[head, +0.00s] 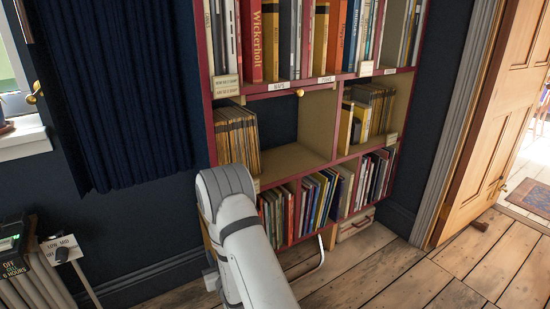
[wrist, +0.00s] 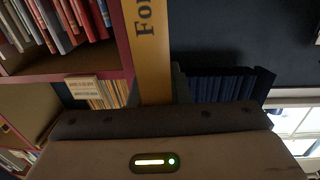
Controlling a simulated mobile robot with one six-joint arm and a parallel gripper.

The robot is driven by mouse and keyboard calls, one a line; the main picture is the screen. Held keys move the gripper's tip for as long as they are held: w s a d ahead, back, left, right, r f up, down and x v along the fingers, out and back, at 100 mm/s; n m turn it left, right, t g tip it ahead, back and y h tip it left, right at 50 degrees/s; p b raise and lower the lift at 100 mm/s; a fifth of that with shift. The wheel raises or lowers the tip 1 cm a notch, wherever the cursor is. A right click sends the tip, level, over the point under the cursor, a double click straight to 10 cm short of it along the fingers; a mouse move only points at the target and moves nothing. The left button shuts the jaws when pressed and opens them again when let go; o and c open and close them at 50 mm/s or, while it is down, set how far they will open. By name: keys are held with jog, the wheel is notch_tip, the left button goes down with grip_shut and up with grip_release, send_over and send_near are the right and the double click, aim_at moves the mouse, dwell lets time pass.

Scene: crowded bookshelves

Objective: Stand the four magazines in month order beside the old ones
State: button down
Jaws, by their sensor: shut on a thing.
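In the wrist view my gripper (wrist: 157,98) is shut on an orange-yellow volume (wrist: 150,45) with the letters "For" on its spine. I cannot tell whether it is one of the four magazines. Its lower part is hidden by the gripper. A row of thin yellowish magazines (head: 238,136) stands upright at the left of the shelf's middle row. They also show in the wrist view (wrist: 108,93), left of the held volume. Bare shelf space (head: 290,160) lies right of that row.
The red-edged bookcase (head: 338,81) is full of books above and below. More yellowish magazines (head: 373,108) stand in the right compartment. Label cards (head: 226,86) hang on the shelf edges. A dark curtain (head: 120,100) is at left, an open door (head: 500,110) at right.

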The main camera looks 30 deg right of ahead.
notch_tip(320, 180, down, 5)
jog(key=b, duration=0.3)
jog(key=shift+b, duration=0.4)
jog(key=s+d+r, duration=0.6)
jog(key=d+r, duration=0.3)
jog(key=d, duration=0.2)
jog(key=s+d+r+y, duration=0.1)
jog(key=s+d+r, duration=0.6)
jog(key=d, duration=0.5)
jog(key=s+d+r+n, duration=0.1)
jog(key=s+d+r, duration=0.6)
jog(key=d+r, duration=0.4)
jog(key=shift+d+r+y, duration=0.3)
jog(key=shift+d+r, duration=0.05)
jog(key=shift+d, duration=0.05)
jog(key=shift+s, duration=0.1)
